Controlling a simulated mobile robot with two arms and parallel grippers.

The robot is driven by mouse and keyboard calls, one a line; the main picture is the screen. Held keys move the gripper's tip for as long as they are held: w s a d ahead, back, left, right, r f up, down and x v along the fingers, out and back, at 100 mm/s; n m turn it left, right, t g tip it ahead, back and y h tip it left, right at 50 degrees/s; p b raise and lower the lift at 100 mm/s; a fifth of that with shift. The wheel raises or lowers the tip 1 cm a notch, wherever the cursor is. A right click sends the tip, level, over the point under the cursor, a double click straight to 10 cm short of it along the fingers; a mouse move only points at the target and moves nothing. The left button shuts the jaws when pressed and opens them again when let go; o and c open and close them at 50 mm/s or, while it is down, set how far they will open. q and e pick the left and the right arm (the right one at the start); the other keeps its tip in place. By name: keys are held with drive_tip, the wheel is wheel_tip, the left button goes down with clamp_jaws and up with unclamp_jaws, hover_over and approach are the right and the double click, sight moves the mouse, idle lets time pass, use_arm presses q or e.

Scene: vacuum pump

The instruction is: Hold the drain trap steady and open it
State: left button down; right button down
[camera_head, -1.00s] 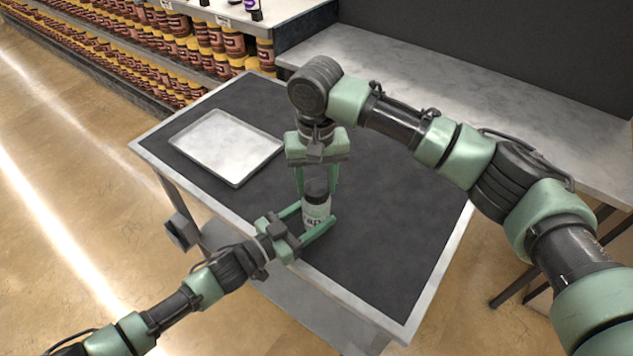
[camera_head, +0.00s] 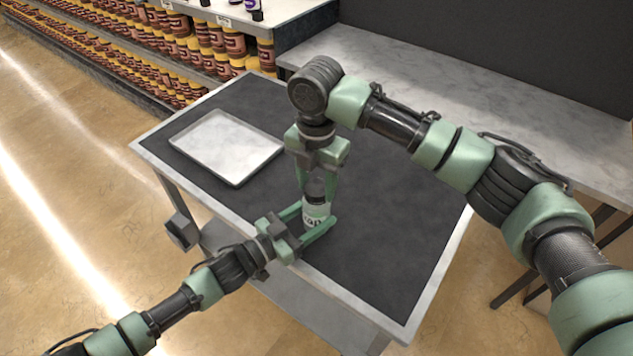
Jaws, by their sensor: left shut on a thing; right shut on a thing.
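The drain trap (camera_head: 313,215) is a small jar with a pale, lettered label and a dark lid (camera_head: 316,190). It stands upright on the dark table top near its front edge. My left gripper (camera_head: 318,222) comes in low from the left and is shut around the jar's body. My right gripper (camera_head: 316,188) points down from above and is shut on the lid. The fingers hide parts of the lid and the body. I cannot tell whether the lid has come loose from the body.
A shallow metal tray (camera_head: 226,146) lies on the table (camera_head: 375,255) left of the jar. The table top to the right is clear. A grey counter (camera_head: 440,75) stands behind, and shelves of brown jars (camera_head: 150,40) stand at the back left.

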sight(317, 187)
drive_tip(key=n, duration=0.4)
drive_tip(key=shift+n, duration=0.4)
drive_tip(key=n, duration=0.3)
drive_tip(key=shift+r, duration=0.2)
drive_tip(key=shift+r, duration=0.9)
drive_tip(key=shift+r, duration=0.1)
drive_tip(key=shift+r, duration=1.95)
use_arm(q)
drive_tip(key=shift+c, duration=2.1)
unclamp_jaws()
